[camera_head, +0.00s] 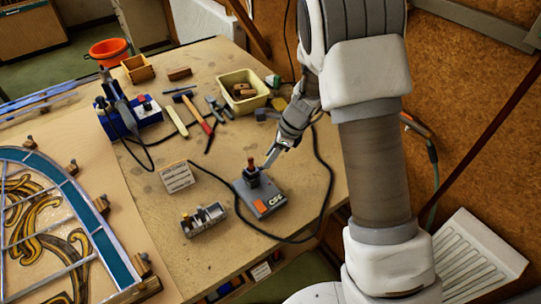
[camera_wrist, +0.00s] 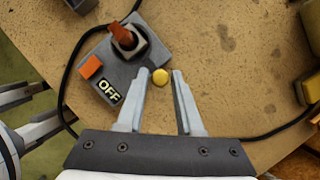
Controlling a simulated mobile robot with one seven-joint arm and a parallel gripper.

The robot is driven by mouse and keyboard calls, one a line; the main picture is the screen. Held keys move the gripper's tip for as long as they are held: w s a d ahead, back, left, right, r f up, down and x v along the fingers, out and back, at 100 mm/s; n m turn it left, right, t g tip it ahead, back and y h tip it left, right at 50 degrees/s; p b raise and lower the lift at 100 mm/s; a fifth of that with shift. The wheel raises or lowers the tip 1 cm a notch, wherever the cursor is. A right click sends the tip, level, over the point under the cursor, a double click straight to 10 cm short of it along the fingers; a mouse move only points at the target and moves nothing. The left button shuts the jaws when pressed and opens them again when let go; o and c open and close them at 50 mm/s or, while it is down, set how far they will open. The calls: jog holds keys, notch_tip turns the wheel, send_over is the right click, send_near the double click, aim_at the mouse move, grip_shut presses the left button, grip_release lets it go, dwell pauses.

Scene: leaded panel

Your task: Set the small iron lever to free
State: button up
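A grey box (camera_head: 272,190) stands on the workbench, with an orange square and a label on its top. It also shows in the wrist view (camera_wrist: 128,72), where the label reads OFF. A small lever with a reddish-brown handle (camera_head: 252,164) rises from a dark socket on the box; it also shows in the wrist view (camera_wrist: 120,34). My gripper (camera_wrist: 160,75) is open, its two fingers apart, with tips beside the box's right edge in the wrist view. The lever is outside the fingers.
A black cable loops around the box on the bench (camera_head: 220,160). A white slotted block (camera_head: 177,177) and a small grey tray (camera_head: 204,219) lie left of it. Tools, a cream bin (camera_head: 243,91) and a blue device (camera_head: 141,117) stand farther back. A leaded panel (camera_head: 60,235) lies left.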

grip_shut()
jog(key=shift+w+n, duration=0.2)
jog(key=shift+n, duration=0.1)
jog(key=shift+w+a+n+g, duration=0.4)
jog(key=shift+n, duration=0.5)
jog(key=w+a+n+g+h, duration=0.1)
jog(key=a+n+g, duration=0.3)
jog(key=n, duration=0.8)
jog(key=shift+w+a+n+h, duration=0.3)
jog(key=shift+a+h, duration=0.5)
jog(key=shift+a, duration=0.4)
jog(key=shift+o, duration=2.2)
grip_release()
